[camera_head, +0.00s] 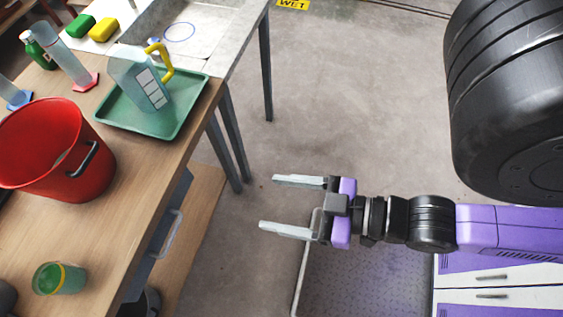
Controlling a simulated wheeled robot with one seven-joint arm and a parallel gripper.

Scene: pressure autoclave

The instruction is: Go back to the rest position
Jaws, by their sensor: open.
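My gripper (266,202) is open, with its two pale fingers apart and nothing between them. It points left over the floor, to the right of the wooden bench (125,190) and apart from it. My purple and black arm reaches in from the right edge. A large black part of my arm fills the upper right of the view and hides what is behind it.
A drawer handle (170,235) sticks out at the bench front. The floor (350,100) beyond is clear.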

